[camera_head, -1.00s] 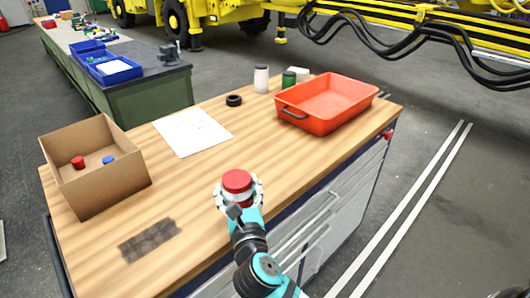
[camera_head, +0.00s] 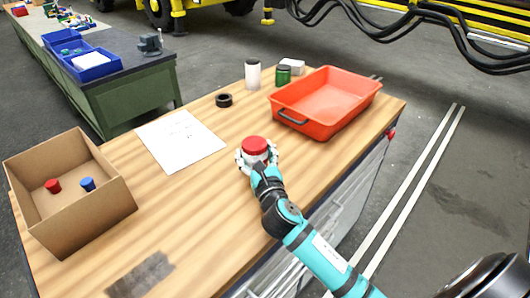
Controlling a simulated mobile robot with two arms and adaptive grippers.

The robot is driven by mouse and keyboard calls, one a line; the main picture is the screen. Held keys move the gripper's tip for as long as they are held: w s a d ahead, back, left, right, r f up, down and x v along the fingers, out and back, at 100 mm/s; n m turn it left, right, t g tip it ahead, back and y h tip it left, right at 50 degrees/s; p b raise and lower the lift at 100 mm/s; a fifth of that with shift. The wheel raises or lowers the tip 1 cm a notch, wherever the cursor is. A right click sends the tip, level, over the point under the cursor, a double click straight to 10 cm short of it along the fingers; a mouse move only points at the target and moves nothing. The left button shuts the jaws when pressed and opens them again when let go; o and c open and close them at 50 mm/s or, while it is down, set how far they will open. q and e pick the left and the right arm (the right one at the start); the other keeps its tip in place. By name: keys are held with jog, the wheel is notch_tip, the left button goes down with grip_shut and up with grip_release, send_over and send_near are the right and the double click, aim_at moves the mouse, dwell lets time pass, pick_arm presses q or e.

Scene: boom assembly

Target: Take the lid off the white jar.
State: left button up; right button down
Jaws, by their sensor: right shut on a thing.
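A white jar (camera_head: 253,76) stands upright at the back of the wooden table, left of a green jar (camera_head: 281,76). My right gripper (camera_head: 256,157) is far in front of the white jar, over the middle of the table. It is shut on a red-topped object (camera_head: 255,145), whose sides are mostly hidden by the fingers. I cannot tell whether this object touches the table. My left gripper is not in view.
A red-orange tray (camera_head: 278,111) stands at the back right, beside the jars. A black ring (camera_head: 224,100) and a white paper sheet (camera_head: 181,140) lie left of them. A cardboard box (camera_head: 98,217) at the left holds a red and a blue piece. Bare tabletop surrounds my gripper.

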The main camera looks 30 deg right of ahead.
aim_at(265, 157)
jog(key=d, duration=0.1)
jog(key=w+d, duration=0.2)
jog(key=d, duration=0.1)
jog(key=shift+f+p, duration=0.25)
jog(key=shift+p, duration=0.05)
jog(key=shift+f, duration=0.2)
notch_tip(265, 157, down, 3)
jog(key=shift+f, duration=0.1)
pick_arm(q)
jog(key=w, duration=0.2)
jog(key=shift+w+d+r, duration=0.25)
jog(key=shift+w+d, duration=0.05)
